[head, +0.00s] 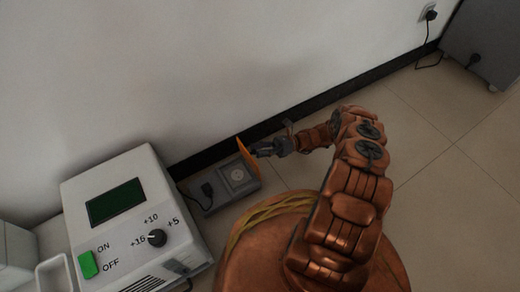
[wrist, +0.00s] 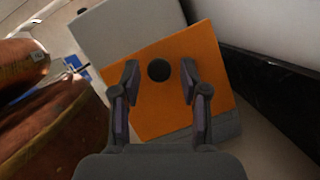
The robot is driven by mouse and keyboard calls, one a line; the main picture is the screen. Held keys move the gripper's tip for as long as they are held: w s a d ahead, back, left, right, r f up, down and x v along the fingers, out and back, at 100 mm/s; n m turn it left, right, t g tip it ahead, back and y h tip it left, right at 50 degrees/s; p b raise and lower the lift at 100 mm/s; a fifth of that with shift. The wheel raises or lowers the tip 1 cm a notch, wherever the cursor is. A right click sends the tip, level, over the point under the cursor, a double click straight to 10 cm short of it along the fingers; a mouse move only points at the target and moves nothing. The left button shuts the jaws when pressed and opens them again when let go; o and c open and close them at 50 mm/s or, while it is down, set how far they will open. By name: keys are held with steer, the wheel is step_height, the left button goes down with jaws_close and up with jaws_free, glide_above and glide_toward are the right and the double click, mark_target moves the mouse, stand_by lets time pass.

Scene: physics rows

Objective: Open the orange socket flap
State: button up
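The orange flap (head: 242,147) stands raised on the right part of a grey floor socket block (head: 222,202), and the round socket face (head: 238,176) shows uncovered. My gripper (head: 256,151) is at the flap's right side, close to it; contact cannot be told. In the wrist view the flap (wrist: 175,98) fills the middle, with a dark round spot (wrist: 159,70) on it between my fingertips. My gripper (wrist: 160,80) is open there, its two fingers apart, with nothing clearly pinched. Grey block surface (wrist: 125,28) shows beyond the flap.
A black plug (head: 207,190) sits in the left part of the block. A white device (head: 130,205) with a dial and green switch stands to the left. The wall with its black skirting (head: 208,158) runs behind. Tiled floor (head: 420,135) is free at right.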

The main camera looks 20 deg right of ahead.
steer(key=shift+o, duration=0.2)
steer(key=shift+r, duration=0.15)
step_height(320, 180, up, 10)
stand_by(0.9)
stand_by(0.5)
